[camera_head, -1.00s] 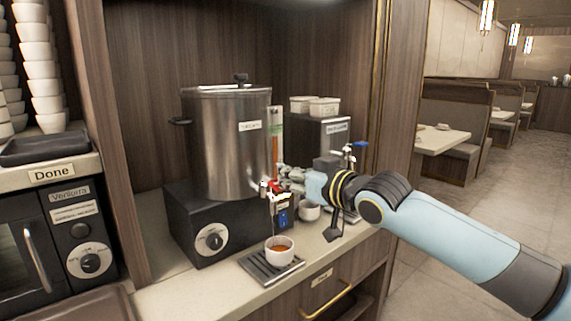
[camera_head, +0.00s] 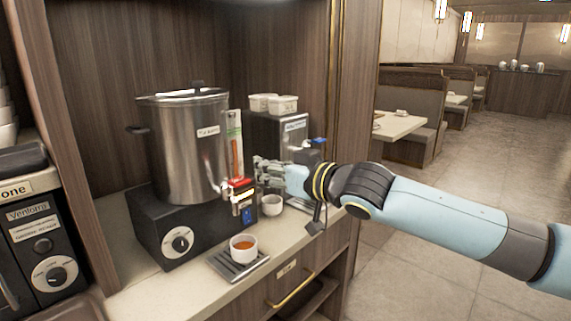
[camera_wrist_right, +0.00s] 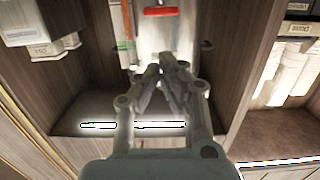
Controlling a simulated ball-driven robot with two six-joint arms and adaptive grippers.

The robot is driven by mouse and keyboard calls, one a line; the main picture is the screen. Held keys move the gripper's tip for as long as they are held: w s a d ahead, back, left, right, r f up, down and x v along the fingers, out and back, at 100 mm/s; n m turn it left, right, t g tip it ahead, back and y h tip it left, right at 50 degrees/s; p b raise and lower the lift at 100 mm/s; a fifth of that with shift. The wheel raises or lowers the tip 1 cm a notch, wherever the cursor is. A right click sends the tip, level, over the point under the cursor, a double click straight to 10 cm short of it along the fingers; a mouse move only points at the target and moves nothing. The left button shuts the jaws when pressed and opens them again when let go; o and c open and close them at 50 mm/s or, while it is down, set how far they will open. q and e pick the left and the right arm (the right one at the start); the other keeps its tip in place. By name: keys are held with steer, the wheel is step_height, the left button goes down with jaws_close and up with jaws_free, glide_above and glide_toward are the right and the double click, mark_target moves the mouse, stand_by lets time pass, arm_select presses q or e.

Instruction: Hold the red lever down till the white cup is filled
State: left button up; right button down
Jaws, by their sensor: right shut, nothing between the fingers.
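The red lever (camera_head: 238,182) is on the tap at the front of a steel urn (camera_head: 187,150); in the wrist view the red lever (camera_wrist_right: 160,11) lies ahead of my fingertips. The white cup (camera_head: 235,255) stands upright on a slotted drip tray (camera_head: 222,268) below the tap, with orange-brown liquid inside. I see no stream falling into it. My right gripper (camera_head: 259,165) is just right of the lever and looks apart from it. Its fingers also show in the wrist view (camera_wrist_right: 160,72), shut and empty. My left gripper is not in view.
A second white cup (camera_head: 272,205) stands behind to the right, by a dark dispenser (camera_head: 283,138) with a blue-handled tap (camera_head: 318,141). White tubs (camera_head: 283,104) sit on top. The cabinet's side wall (camera_head: 352,90) rises to the right. Counter left of the tray is clear.

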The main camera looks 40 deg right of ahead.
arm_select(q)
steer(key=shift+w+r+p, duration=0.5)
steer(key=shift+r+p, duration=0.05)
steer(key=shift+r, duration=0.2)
arm_select(e)
steer(key=shift+s+d, duration=0.15)
steer(key=shift+s, duration=2.35)
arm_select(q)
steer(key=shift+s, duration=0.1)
